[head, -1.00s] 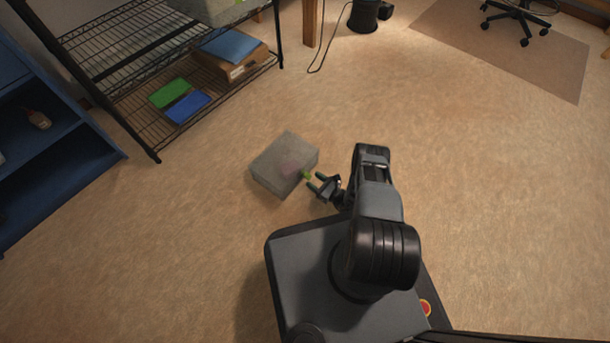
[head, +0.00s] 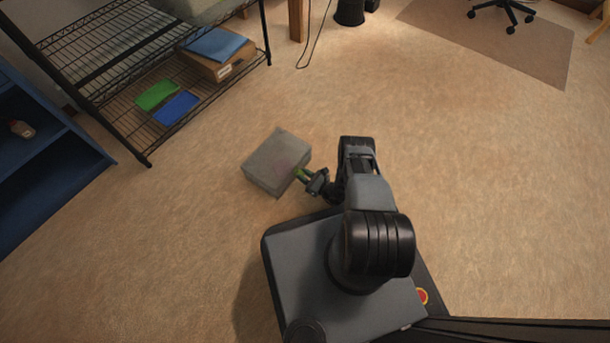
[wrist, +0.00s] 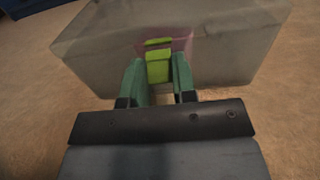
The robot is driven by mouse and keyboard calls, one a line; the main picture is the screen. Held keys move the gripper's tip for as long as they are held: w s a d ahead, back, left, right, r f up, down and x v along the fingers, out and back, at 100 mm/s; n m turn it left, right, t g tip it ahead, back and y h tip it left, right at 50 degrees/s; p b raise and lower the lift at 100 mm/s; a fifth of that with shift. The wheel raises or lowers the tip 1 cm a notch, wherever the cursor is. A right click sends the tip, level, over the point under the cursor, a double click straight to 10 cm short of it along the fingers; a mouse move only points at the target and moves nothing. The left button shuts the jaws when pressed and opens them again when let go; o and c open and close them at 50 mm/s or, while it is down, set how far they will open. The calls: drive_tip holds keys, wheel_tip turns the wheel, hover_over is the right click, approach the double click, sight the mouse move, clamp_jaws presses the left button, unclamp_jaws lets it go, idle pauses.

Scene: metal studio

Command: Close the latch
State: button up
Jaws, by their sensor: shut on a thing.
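A grey box (head: 276,161) stands on the floor just left of and ahead of my base. In the wrist view the grey box (wrist: 215,40) fills the top, with a pinkish patch (wrist: 180,41) on its near face. A yellow-green latch (wrist: 158,67) sits on that patch, with a thin green strip (wrist: 158,42) just above it. My gripper (head: 300,174) is at the box's near right side. In the wrist view my gripper (wrist: 158,78) has its green fingers on both sides of the latch, shut on it. The latch's lower end is partly hidden between the fingers.
A wire shelf (head: 120,115) with a green tray (head: 157,95), a blue tray (head: 176,108) and a cardboard box (head: 218,62) stands at upper left. A blue cabinet (head: 60,170) is at the left edge. The floor right of my arm is clear.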

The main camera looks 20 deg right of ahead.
drive_tip(key=shift+d, duration=0.15)
drive_tip(key=shift+c, duration=0.9)
drive_tip(key=shift+w+a+r+g+h+p, duration=0.15)
drive_tip(key=shift+r+g+h+p, duration=0.2)
drive_tip(key=shift+p, duration=0.25)
drive_tip(key=shift+w+a+r+g+h+p, duration=0.1)
drive_tip(key=shift+r+g+h+p, duration=0.2)
drive_tip(key=shift+g+p, duration=0.25)
drive_tip(key=shift+w+a+r+g+h+p, duration=0.2)
drive_tip(key=shift+r+g+h+p, duration=0.15)
drive_tip(key=shift+g+p, duration=0.45)
drive_tip(key=shift+w+a+g+h+p, duration=0.15)
drive_tip(key=shift+g+h+p, duration=0.45)
drive_tip(key=shift+h, duration=0.1)
drive_tip(key=o, duration=0.9)
